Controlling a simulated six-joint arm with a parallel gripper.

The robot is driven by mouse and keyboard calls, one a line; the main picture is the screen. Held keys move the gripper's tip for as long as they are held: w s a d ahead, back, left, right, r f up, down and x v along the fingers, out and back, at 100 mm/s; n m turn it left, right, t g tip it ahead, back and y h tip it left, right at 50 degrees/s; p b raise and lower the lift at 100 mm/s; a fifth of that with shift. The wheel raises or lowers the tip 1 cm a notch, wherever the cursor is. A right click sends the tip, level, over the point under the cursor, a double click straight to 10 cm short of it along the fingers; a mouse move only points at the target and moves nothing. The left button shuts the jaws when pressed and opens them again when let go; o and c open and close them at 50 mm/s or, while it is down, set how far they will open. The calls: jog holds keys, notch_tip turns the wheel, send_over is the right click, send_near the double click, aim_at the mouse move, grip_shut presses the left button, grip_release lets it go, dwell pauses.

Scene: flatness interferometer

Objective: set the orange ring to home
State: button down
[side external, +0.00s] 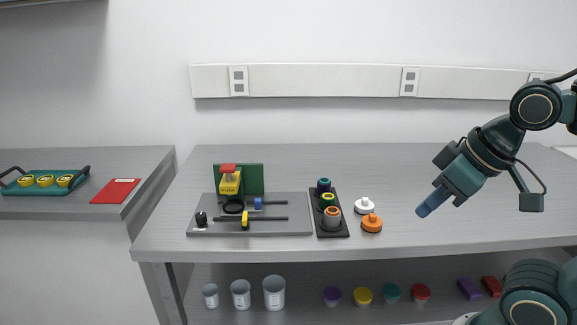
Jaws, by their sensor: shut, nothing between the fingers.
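A black plate (342,231) on the bench carries a row of three round stacked parts. The nearest part is a grey cylinder with an orange ring (332,210) around its top. Behind it stand a part with a green and yellow top (327,199) and one with a dark teal top (323,184). Any marks showing the ring's setting are too small to read. A separate orange round piece with a knob (372,223) sits on the bench to the right of the plate. My gripper (424,210) is shut and empty, above the bench, right of these things and apart from them.
A grey base (270,229) with rods, a yellow block (230,184) and a green upright panel (252,177) stands left of the plate. A white knobbed piece (364,206) sits behind the orange one. The bench is clear at right. Cups and lidded jars are on the shelf below.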

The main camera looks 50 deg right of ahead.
jog(key=m+g, duration=0.6)
jog(key=m, duration=0.3)
send_over(333, 211)
jog(key=d, duration=0.2)
jog(key=f, duration=0.2)
jog(key=shift+s+a+r, duration=0.2)
jog(key=shift+r, duration=0.05)
jog(key=shift+f, duration=0.1)
notch_tip(333, 211, down, 14)
jog(key=shift+r, duration=0.1)
dwell(0.6)
